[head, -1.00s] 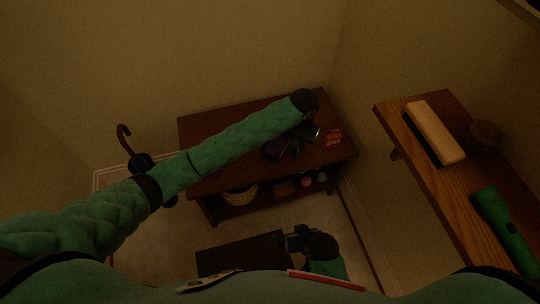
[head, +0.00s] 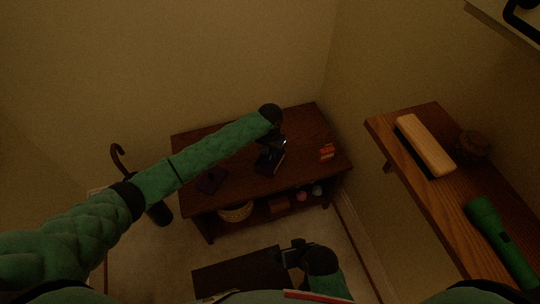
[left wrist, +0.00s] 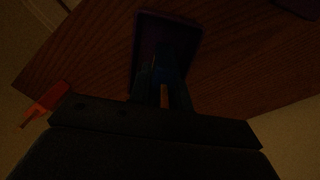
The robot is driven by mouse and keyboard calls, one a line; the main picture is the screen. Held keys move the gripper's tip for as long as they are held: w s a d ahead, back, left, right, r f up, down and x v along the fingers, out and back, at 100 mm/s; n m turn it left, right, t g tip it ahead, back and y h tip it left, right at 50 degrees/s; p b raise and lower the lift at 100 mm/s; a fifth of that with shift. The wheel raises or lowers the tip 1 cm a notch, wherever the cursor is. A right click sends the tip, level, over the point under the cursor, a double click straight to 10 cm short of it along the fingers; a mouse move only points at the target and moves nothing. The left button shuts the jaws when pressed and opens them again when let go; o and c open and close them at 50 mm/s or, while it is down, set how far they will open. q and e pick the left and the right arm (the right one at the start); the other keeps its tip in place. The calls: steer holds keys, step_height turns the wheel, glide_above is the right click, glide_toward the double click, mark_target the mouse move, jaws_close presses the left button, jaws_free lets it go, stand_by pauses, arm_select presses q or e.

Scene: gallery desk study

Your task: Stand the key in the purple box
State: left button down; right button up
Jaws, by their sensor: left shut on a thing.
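My left gripper (head: 272,154) is over the right half of the dark wooden desk, reached by my green arm. In the left wrist view its fingers (left wrist: 163,92) are shut, with a thin tan strip between them, which I take to be the key (left wrist: 164,96). Its full shape is hidden in the dark. A purple-rimmed open box (left wrist: 166,17) lies just beyond the fingertips; whether the key touches it I cannot tell. A dark purple thing (head: 212,180) lies further left on the desk. My right gripper (head: 291,254) is low in front of the desk, its jaw gap unclear.
A small orange-red thing (head: 327,152) lies on the desk's right side. The lower shelf holds a basket (head: 235,212) and small items. A wall shelf at right carries a pale block-like thing (head: 426,146) and a green flashlight (head: 501,240). An umbrella (head: 120,160) stands left.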

mark_target(270, 156)
arm_select(q)
steer(key=shift+f, duration=1.45)
arm_select(e)
steer(key=shift+r, duration=0.4)
arm_select(q)
steer(key=shift+f, duration=0.1)
steer(key=c, duration=1.3)
jaws_free()
arm_select(e)
steer(key=shift+r, duration=0.1)
